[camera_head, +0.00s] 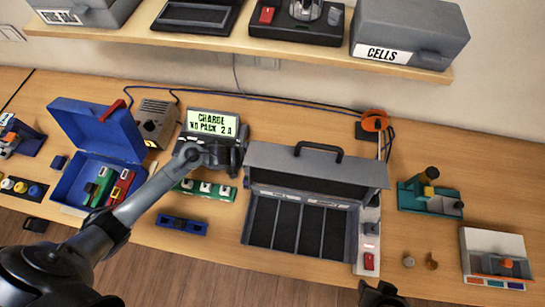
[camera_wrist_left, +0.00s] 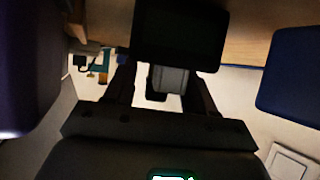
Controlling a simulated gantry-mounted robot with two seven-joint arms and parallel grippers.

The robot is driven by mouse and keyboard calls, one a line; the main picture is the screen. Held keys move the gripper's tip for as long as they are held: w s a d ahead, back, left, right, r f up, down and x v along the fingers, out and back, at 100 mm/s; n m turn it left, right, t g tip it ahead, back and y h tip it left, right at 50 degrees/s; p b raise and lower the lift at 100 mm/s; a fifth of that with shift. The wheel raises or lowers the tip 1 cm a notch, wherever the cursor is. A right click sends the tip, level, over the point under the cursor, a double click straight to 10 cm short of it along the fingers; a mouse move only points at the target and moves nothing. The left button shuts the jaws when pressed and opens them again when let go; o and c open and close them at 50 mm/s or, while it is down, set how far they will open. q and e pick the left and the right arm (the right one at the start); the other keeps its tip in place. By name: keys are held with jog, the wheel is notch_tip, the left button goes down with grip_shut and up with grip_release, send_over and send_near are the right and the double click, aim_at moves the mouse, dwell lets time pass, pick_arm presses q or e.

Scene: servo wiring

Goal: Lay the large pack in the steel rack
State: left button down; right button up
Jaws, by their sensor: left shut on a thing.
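My left gripper (camera_head: 232,157) is in front of the charger (camera_head: 210,123) in the head view. In the left wrist view the left gripper (camera_wrist_left: 165,92) is shut on a grey block (camera_wrist_left: 170,78), with a larger dark block (camera_wrist_left: 180,35) beyond it. I cannot tell whether the grey block is part of the large pack. A grey case (camera_head: 317,168) with a raised lid, a handle and several dark bays stands right of centre; it looks like the steel rack. Its bays look empty. A dark part of my right gripper (camera_head: 380,293) shows at the bottom edge; its jaws are unclear.
An open blue box (camera_head: 92,130) with green and red packs stands left. A green strip (camera_head: 205,190) and a blue bar (camera_head: 181,225) lie left of the case. A teal fixture (camera_head: 428,195) and white tray (camera_head: 495,255) stand right. A shelf (camera_head: 280,50) overhangs the back.

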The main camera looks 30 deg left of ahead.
pick_arm(q)
jog(key=c, duration=0.8)
grip_release()
jog(key=shift+f, duration=0.1)
jog(key=o, duration=0.4)
jog(key=shift+r, duration=0.2)
jog(key=shift+s+a+r, duration=0.1)
jog(key=shift+s+a, duration=0.05)
jog(key=shift+a, duration=0.05)
pick_arm(e)
jog(key=shift+d, duration=0.1)
jog(key=shift+o, duration=0.6)
jog(key=shift+r+p, duration=0.35)
pick_arm(q)
jog(key=v, duration=1.1)
jog(key=shift+s+a, duration=0.15)
pick_arm(e)
jog(key=o, duration=0.7)
